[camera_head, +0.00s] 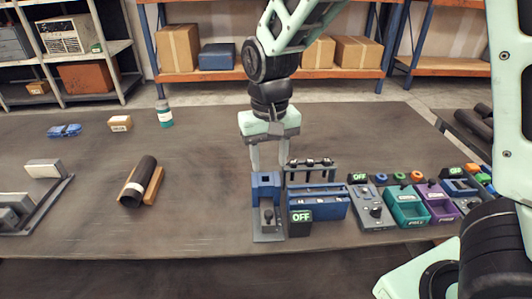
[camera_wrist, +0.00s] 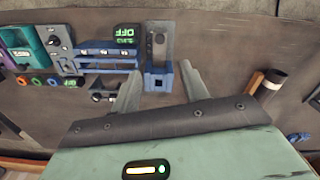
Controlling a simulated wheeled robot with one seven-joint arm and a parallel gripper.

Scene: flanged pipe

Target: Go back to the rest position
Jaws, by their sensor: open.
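My gripper (camera_head: 270,160) hangs down from my arm over the middle of the dark table (camera_head: 215,160). Its two fingers are apart and nothing shows between them in the head view. In the wrist view my gripper (camera_wrist: 158,82) is also open, with a blue fixture (camera_wrist: 158,77) showing beyond the gap between the fingertips. In the head view this blue fixture (camera_head: 266,186) stands just below the fingers; whether they touch it I cannot tell. A pipe-like black cylinder (camera_head: 138,182) leans on a wooden block at the left, and it also shows in the wrist view (camera_wrist: 273,82).
A grey tray (camera_head: 50,210) lies at far left. A bottle (camera_head: 164,115) stands at the back.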

